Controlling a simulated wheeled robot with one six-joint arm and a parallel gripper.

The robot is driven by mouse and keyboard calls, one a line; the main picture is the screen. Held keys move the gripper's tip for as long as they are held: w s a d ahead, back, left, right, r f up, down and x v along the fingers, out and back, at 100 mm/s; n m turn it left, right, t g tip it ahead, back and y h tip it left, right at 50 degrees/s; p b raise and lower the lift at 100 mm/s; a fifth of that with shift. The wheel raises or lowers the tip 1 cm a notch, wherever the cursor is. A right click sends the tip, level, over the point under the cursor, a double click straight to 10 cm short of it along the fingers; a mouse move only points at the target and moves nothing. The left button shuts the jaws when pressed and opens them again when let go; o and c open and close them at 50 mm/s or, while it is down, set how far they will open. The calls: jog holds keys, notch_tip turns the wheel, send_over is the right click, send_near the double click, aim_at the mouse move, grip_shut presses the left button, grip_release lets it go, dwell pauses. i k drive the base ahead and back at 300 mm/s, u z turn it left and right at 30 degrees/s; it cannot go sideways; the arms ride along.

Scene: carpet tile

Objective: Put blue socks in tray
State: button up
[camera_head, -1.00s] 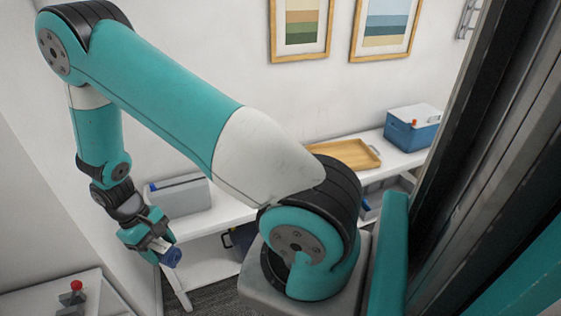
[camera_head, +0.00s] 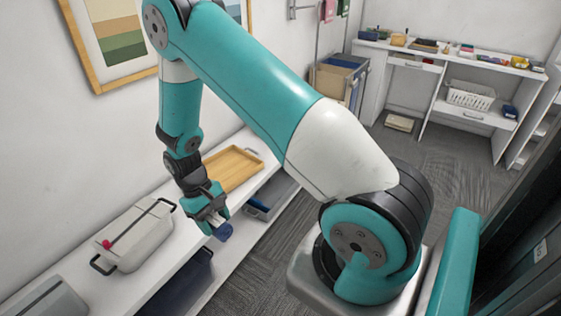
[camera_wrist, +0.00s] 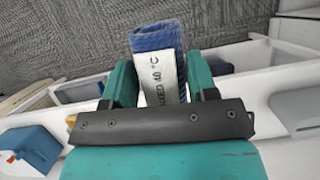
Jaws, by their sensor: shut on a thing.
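My gripper (camera_head: 212,220) is shut on the blue socks (camera_head: 223,232), a rolled dark blue bundle with a pale printed label band. In the wrist view the socks (camera_wrist: 152,38) sit between the two teal fingers of my gripper (camera_wrist: 160,75). The tray (camera_head: 262,157) is shallow, tan and wooden, on the white bench by the wall. My arm covers part of it. In the head view the gripper and socks appear in front of and below the tray, apart from it. I cannot make out the tray in the wrist view.
A pale lidded box (camera_head: 135,240) with black handles and a red item on top stands left of the tray. A grey box (camera_head: 45,300) is at lower left. Bins (camera_head: 255,207) sit on the lower shelf. Carpet (camera_head: 285,235) is clear beside the bench; a cluttered desk (camera_head: 460,60) stands far right.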

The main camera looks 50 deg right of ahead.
aim_at(223, 173)
jog(key=z, duration=1.25)
jog(key=i, duration=1.75)
jog(key=u, duration=1.85)
